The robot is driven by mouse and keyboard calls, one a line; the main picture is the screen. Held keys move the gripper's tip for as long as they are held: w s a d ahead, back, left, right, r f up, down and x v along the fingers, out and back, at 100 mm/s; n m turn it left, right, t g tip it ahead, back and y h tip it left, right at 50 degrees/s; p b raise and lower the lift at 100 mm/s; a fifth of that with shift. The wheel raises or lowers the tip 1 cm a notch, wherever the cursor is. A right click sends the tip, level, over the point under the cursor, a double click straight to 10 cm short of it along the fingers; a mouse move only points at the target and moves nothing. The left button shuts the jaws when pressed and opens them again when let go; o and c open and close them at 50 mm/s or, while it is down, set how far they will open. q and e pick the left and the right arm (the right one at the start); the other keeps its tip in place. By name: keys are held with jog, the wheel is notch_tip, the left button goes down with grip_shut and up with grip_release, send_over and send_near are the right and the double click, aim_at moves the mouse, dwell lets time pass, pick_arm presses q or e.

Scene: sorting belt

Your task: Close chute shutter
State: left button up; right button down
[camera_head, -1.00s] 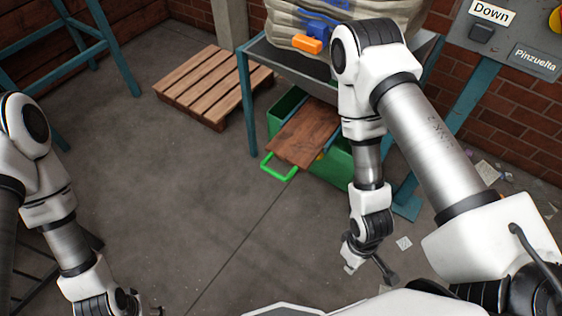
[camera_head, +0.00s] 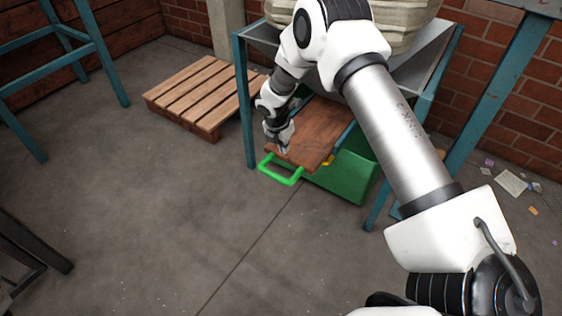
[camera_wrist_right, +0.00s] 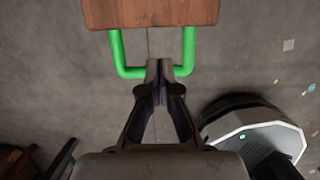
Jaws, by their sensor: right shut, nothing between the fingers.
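The chute shutter is a brown wooden board (camera_head: 318,140) with a green U-shaped handle (camera_head: 281,182) at its front end. It is slid out below the metal chute, above a green bin (camera_head: 345,178). My right gripper (camera_head: 284,149) is over the board's front end, by the handle. In the right wrist view the board (camera_wrist_right: 150,12) is at the top with the handle (camera_wrist_right: 117,50) below it. The shut, empty fingertips (camera_wrist_right: 158,68) overlap the middle of the handle's crossbar; I cannot tell whether they touch it. My left gripper is out of view.
A teal frame leg (camera_head: 245,110) stands just left of the shutter. A wooden pallet (camera_head: 200,97) lies on the floor further left. Papers (camera_head: 510,182) litter the floor at the right. The floor in front of the handle is clear.

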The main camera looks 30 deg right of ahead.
aim_at(288, 161)
pick_arm(q)
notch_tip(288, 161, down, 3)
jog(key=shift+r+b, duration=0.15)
jog(key=shift+b, duration=1.1)
pick_arm(e)
jog(key=x, duration=0.9)
jog(key=shift+d, duration=0.1)
